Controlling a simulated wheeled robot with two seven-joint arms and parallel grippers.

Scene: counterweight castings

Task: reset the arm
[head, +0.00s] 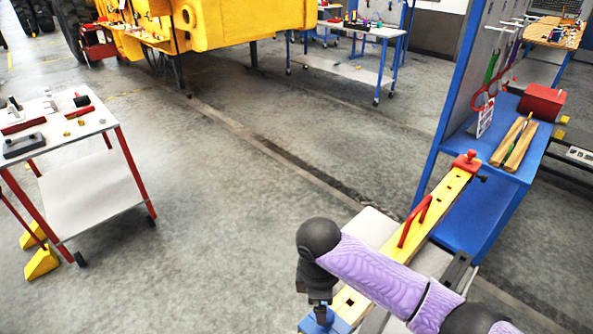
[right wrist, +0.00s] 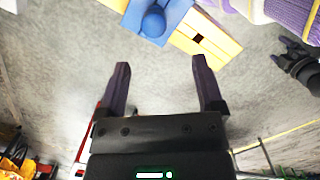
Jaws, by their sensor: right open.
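My right gripper (right wrist: 162,70) is open and empty in the right wrist view, its two dark fingers spread apart. In the head view my right arm, in a purple sleeve, reaches in from the lower right and bends down at a black joint. The dark wrist end (head: 318,285) hangs just over or beside a blue block at the lower edge. The right wrist view shows this blue block with its round knob (right wrist: 153,22) beyond the fingertips, apart from them.
A yellow beam (head: 388,255) with red handle and red end block (head: 466,162) runs under my arm. A blue workbench (head: 478,190) stands right, a white tool table (head: 60,130) left, and a yellow machine (head: 220,25) behind. The floor between is clear.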

